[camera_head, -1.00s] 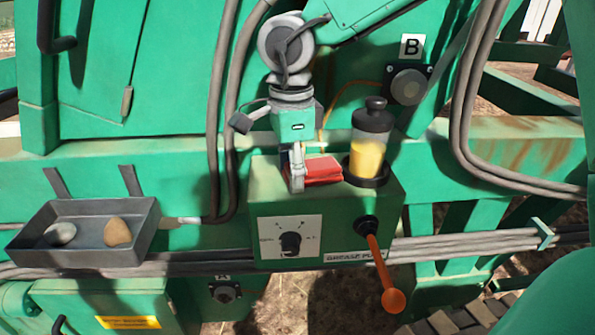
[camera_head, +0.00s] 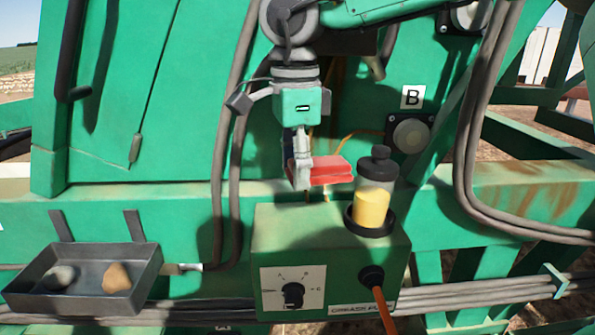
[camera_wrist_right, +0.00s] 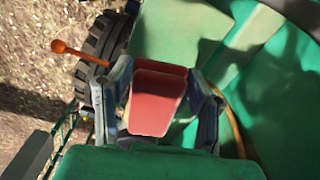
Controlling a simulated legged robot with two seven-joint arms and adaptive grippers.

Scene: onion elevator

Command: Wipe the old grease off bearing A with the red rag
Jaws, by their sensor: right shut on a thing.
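My right gripper (camera_head: 302,178) is shut on the red rag (camera_head: 322,170), a folded red block. It holds the rag a little above the green grease pump box (camera_head: 285,238). In the right wrist view the rag (camera_wrist_right: 157,98) sits between the two fingers. My left gripper is not in view.
A grease reservoir (camera_head: 371,195) with yellow contents stands on the box, right of the rag. An orange-handled lever (camera_head: 384,308) hangs from the box front. A grey tray (camera_head: 137,288) with two stones is at the left. Hoses run down on both sides.

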